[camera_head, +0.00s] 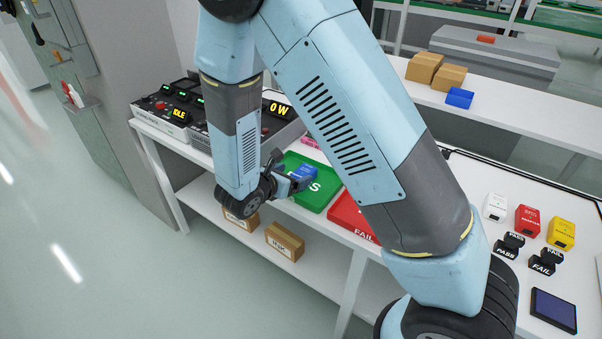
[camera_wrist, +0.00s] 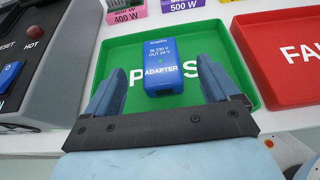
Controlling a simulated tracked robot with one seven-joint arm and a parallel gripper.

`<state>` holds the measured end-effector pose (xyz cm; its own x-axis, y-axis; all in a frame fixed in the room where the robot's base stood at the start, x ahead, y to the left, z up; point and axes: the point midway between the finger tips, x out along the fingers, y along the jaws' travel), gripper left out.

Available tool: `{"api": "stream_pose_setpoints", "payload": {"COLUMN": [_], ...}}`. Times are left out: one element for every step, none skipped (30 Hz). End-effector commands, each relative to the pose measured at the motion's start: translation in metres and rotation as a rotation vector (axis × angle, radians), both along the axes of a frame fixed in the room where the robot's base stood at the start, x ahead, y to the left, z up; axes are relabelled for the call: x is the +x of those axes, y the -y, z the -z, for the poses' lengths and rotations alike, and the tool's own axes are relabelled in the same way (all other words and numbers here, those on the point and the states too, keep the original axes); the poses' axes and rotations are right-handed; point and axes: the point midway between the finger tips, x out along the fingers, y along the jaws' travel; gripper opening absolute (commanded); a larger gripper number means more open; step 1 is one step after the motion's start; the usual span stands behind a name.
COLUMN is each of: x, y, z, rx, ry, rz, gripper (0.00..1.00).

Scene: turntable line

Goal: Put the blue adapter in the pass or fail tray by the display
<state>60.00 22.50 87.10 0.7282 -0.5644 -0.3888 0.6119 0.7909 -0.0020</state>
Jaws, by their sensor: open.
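The blue adapter (camera_wrist: 163,52) lies face up in the green PASS tray (camera_wrist: 113,58), covering the middle of its lettering. It also shows in the head view (camera_head: 304,172), in the green tray (camera_head: 318,199) partly hidden by my arm. My gripper (camera_wrist: 160,85) is open, its fingers to the left and right of the adapter's near end with a gap on both sides. In the head view my gripper (camera_head: 290,184) is low at the tray's left side. The red FAIL tray (camera_wrist: 283,55) is to the right and shows no item in its visible part.
The display (camera_head: 279,110) reads 0 W, on a console behind the green tray. Another console (camera_head: 165,117) reads IDLE. Coloured load boxes (camera_wrist: 187,5) stand just behind the trays. White, red and yellow boxes (camera_head: 528,219) and PASS and FAIL stamps (camera_head: 508,246) are at the right.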

Motion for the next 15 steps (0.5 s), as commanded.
{"api": "stream_pose_setpoints", "payload": {"x": [-0.007,-0.011,-0.016,-0.019,-0.022,-0.027,-0.029,-0.031,-0.034,-0.036,-0.037,-0.038,-0.039,-0.040,-0.041], "y": [-0.006,-0.010,-0.013,-0.016,-0.018,-0.021,-0.024,-0.026,-0.027,-0.029,-0.029,-0.031,-0.031,-0.032,-0.032], "z": [-0.005,-0.007,-0.010,-0.012,-0.013,-0.016,-0.017,-0.018,-0.020,-0.021,-0.022,-0.023,-0.023,-0.024,-0.024], "rx": [0.002,0.003,0.003,0.002,0.002,0.001,0.001,0.002,0.002,0.002,0.001,0.001,0.001,0.001,0.001], "ry": [0.002,0.002,0.002,0.003,0.004,0.002,0.002,0.003,0.004,0.004,0.005,0.005,0.005,0.004,0.004], "rz": [-0.002,-0.003,-0.002,-0.001,-0.001,0.000,-0.001,-0.002,0.001,0.001,0.002,0.002,0.002,0.002,0.002], "gripper": [0.88,0.88,0.88,0.88,0.88,0.88,0.88,0.88,0.88,0.88,0.88,0.88,0.88,0.88,0.88]}}
